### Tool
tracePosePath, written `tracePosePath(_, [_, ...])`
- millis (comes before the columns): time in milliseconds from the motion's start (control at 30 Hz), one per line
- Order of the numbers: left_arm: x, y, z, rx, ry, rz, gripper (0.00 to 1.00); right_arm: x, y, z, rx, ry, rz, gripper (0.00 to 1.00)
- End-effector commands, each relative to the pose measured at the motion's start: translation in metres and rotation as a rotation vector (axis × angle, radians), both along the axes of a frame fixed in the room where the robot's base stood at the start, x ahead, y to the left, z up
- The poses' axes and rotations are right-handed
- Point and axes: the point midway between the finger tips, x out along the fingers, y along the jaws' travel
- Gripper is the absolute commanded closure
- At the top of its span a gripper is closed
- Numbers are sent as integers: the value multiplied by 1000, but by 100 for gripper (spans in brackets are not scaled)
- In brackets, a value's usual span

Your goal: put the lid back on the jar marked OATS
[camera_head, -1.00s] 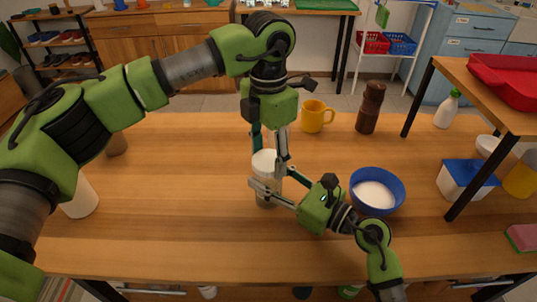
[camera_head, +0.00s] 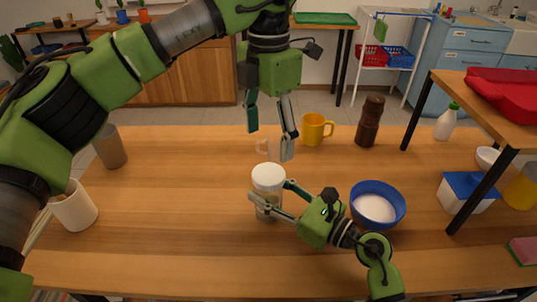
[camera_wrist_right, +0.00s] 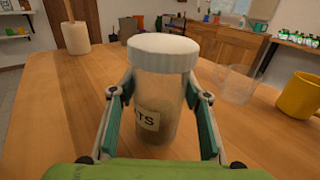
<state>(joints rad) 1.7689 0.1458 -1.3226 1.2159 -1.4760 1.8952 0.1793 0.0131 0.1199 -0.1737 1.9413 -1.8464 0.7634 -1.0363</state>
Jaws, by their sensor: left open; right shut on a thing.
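The OATS jar (camera_head: 268,208) stands upright on the table. It is clear, and in the right wrist view the jar (camera_wrist_right: 158,97) shows part of a label reading "TS" and some contents at the bottom. The white lid (camera_head: 268,176) sits on top of the jar; in the right wrist view the lid (camera_wrist_right: 162,51) looks level on the mouth. My right gripper (camera_head: 266,200) is shut around the jar's body from the front right. My left gripper (camera_head: 269,142) is open and empty, hanging above and behind the jar, clear of the lid.
A clear glass (camera_head: 263,150) stands behind the jar, with a yellow mug (camera_head: 314,130) and brown pepper mill (camera_head: 369,122) farther back. A blue bowl (camera_head: 392,209) of white contents is at right. A white pot (camera_head: 73,207) and grey-brown cup (camera_head: 110,147) stand left. The front left table is clear.

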Motion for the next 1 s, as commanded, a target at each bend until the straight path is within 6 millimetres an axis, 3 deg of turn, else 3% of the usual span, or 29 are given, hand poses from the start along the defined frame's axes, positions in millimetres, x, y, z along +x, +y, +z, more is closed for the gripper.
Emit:
tracePosePath(200, [0,0,24,1,1,1,32,0,0,0,0,0,0,100])
tracePosePath(533, [0,0,27,0,1,0,32,0,0,0,0,0,0,100])
tracePosePath(567, [0,0,27,1,1,0,32,0,0,0,0,0,0,49])
tracePosePath(600, [0,0,27,1,1,0,32,0,0,0,0,0,0,38])
tracePosePath(1000, [0,0,27,1,1,0,32,-2,-3,0,-1,1,0,37])
